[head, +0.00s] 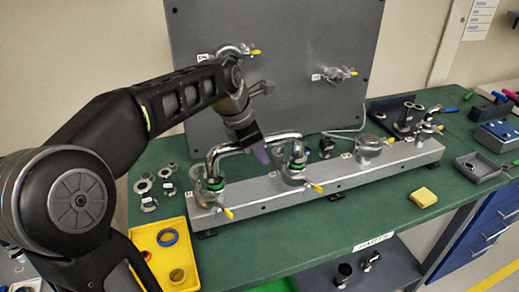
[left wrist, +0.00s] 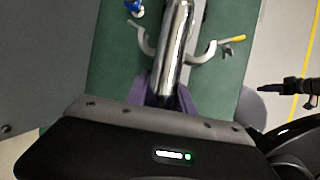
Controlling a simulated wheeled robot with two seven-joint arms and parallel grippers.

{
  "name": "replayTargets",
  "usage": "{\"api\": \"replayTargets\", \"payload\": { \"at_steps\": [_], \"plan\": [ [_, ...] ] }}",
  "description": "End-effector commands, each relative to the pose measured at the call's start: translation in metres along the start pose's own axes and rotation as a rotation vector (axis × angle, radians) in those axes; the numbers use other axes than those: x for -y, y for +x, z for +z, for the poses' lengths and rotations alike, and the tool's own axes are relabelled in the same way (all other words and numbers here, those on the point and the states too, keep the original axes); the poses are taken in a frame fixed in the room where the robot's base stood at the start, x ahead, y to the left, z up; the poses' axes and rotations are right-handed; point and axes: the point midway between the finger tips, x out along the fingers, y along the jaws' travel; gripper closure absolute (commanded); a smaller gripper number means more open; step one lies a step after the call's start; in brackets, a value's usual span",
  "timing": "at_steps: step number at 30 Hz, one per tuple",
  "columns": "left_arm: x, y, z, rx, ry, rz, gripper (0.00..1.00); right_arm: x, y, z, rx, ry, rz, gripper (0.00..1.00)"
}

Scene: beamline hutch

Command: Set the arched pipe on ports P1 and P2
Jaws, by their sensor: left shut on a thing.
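The arched pipe (head: 231,146) is a shiny silver bend spanning the two left ports of the grey manifold bar. My left gripper (head: 260,153) is shut on its top span; its purple fingers (left wrist: 166,98) flank the pipe (left wrist: 178,45) in the left wrist view. The pipe's left end is at port P1 (head: 208,195) and its right end at port P2 (head: 293,175), with green rings showing at both. I cannot tell whether the ends are fully seated. Open-looking clamps with yellow handles surround the ports. My right gripper is not in view.
The grey manifold bar (head: 335,180) stands on the green bench, with more fittings to the right. A grey upright panel (head: 290,40) is behind. Loose flanges lie left.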

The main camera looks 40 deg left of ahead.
Motion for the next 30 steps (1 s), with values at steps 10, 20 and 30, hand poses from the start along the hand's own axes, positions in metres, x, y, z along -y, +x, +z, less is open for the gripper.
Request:
{"api": "replayTargets", "payload": {
  "at_steps": [10,20,30],
  "plan": [
    [-0.0005,-0.0009,0.0008,0.002,0.001,0.002,1.0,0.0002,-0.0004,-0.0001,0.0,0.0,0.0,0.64],
    [-0.0001,0.0009,0.0001,0.002,0.001,0.002,1.0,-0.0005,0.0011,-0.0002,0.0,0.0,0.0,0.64],
    [0.001,0.0056,-0.0019,0.002,0.001,0.002,1.0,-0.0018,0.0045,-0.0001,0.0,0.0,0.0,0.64]
  ]
}}
